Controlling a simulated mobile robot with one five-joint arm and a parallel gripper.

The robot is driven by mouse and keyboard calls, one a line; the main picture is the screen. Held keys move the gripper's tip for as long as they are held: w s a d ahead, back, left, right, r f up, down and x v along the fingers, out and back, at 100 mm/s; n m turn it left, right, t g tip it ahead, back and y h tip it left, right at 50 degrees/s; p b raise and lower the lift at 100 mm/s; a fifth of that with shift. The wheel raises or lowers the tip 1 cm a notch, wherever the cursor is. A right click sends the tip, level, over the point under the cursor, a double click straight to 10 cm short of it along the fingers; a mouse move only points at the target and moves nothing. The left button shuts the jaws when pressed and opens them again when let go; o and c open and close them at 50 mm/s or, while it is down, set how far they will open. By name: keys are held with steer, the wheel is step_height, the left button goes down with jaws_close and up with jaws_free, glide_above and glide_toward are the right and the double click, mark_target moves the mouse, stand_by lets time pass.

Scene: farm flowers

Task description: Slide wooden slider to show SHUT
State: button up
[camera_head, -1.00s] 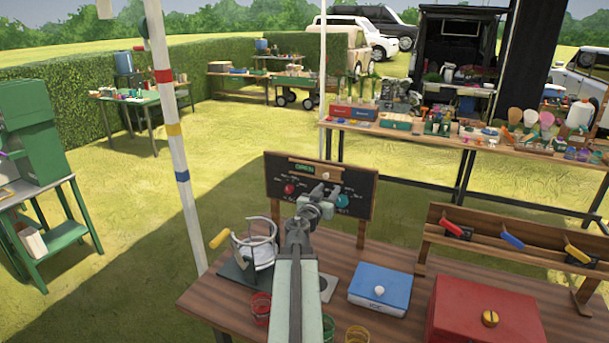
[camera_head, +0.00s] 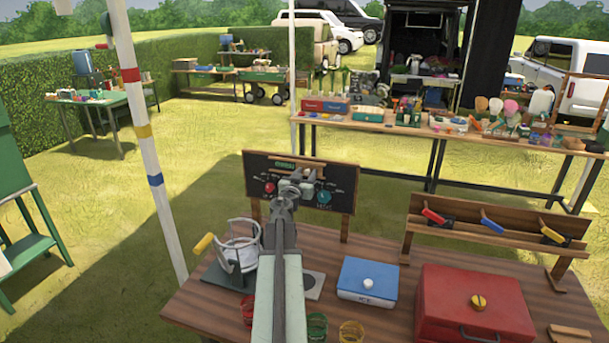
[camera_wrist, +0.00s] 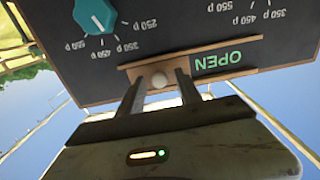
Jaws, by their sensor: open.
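A dark chalkboard-like sign (camera_head: 335,201) stands upright on the wooden table. The wooden slider (camera_wrist: 150,68) with its round white knob (camera_wrist: 160,81) sits along the sign's edge in the wrist view, where the board appears upside down. Green letters reading OPEN (camera_wrist: 224,60) show beside the slider. My gripper (camera_head: 299,176) is at the face of the sign in the head view. In the wrist view my gripper (camera_wrist: 159,88) is open, with one finger on each side of the knob. I cannot tell whether either finger touches it.
A teal dial (camera_wrist: 94,15) and a red knob (camera_head: 269,187) are on the sign. A blue box (camera_head: 368,278), red box (camera_head: 475,303) and coloured cups (camera_head: 317,325) stand on the table. A striped pole (camera_head: 150,160) rises at left.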

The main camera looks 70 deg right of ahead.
steer(key=shift+d, duration=0.15)
jaws_close()
stand_by(1.4)
